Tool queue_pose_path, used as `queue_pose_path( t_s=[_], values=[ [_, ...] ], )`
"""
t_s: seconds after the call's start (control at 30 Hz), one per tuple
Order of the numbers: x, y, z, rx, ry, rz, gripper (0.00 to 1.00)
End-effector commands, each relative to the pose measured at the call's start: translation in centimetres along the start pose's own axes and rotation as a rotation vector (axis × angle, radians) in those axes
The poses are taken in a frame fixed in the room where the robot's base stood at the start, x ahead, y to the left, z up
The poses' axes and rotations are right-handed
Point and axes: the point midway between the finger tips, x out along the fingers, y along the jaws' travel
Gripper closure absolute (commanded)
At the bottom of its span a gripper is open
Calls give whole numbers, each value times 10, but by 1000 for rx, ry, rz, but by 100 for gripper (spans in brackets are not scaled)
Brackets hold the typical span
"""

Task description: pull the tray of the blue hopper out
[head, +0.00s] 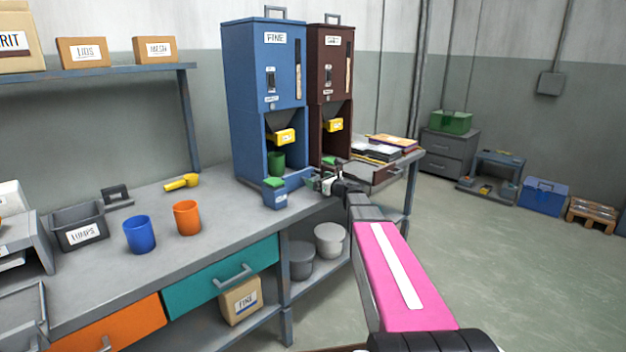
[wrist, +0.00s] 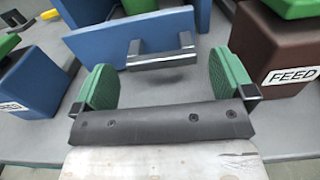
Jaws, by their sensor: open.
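The blue hopper (head: 262,75), labelled FINE, stands upright on the bench. Its tray (wrist: 105,45) shows a blue front panel low on the hopper in the wrist view, with a grey bar handle (wrist: 165,60). My gripper (wrist: 165,85) is open, with one green-padded finger to each side of the handle. The handle lies ahead of the bar between my fingers and is not clasped. In the head view my gripper (head: 322,183) is small, in front of the hopper bases, and partly hides the tray front. A green cup (head: 276,161) stands inside the blue hopper's bay.
A blue button box (head: 275,198) with a green top stands left of my gripper. A brown hopper (head: 330,85) stands close on the right, with its FEED box (wrist: 290,55) near my right finger. Blue (head: 139,235) and orange (head: 187,218) cups stand further left.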

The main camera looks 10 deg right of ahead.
Motion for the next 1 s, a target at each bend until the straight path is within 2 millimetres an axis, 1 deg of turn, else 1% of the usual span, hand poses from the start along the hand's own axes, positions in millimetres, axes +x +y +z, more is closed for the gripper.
queue_pose_path(
  t_s=[0.03,0.2,0.33,0.6,0.63,0.67,0.7,0.77,0.8,0.83,1.0],
  values=[
    [10,-1,0,0,0,2,0],
    [27,-1,0,-1,0,0,0],
    [33,0,0,-1,0,0,0],
    [33,0,0,-1,0,0,0],
    [33,1,0,-1,0,0,3],
    [33,0,0,-1,0,0,13],
    [33,0,0,-1,0,0,26],
    [33,0,0,-1,0,0,46],
    [33,0,0,-1,0,1,59],
    [33,0,0,-1,0,1,63],
    [30,1,0,-1,0,0,63]
  ],
)
